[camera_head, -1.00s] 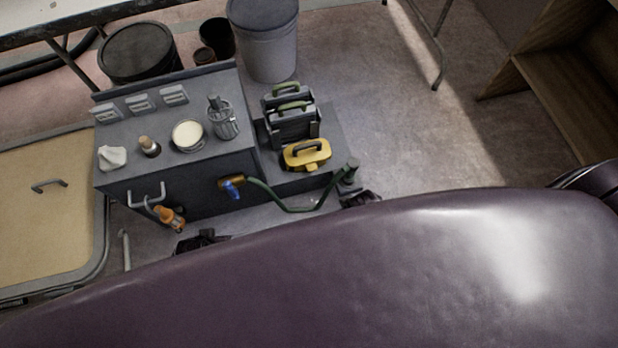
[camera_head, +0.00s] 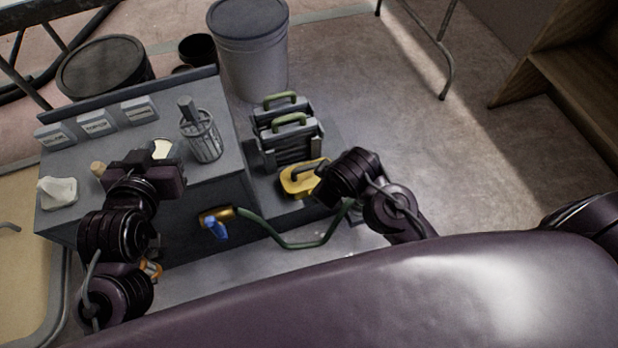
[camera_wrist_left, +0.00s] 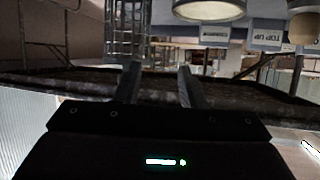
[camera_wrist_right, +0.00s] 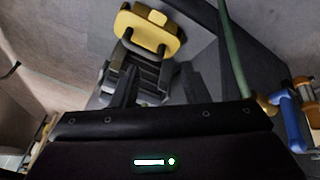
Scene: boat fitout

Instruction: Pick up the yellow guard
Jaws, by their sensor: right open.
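The yellow guard (camera_head: 292,184) with a dark handle on top lies on the low grey ledge, in front of the dark cases. My right gripper (camera_head: 325,178) is just right of it in the head view and covers its right end. In the right wrist view the guard (camera_wrist_right: 160,37) lies beyond the fingertips, and the jaws (camera_wrist_right: 158,85) are apart and empty. My left gripper (camera_head: 160,165) is over the grey cabinet top, near the round tin. In the left wrist view its fingers (camera_wrist_left: 158,80) are apart with nothing between them.
Two dark cases with green handles (camera_head: 290,120) stand behind the guard. A green hose (camera_head: 290,243) with a blue-handled valve (camera_head: 215,227) runs along the cabinet front. A wire cup (camera_head: 205,138) stands on the cabinet (camera_head: 90,165). Open floor lies to the right.

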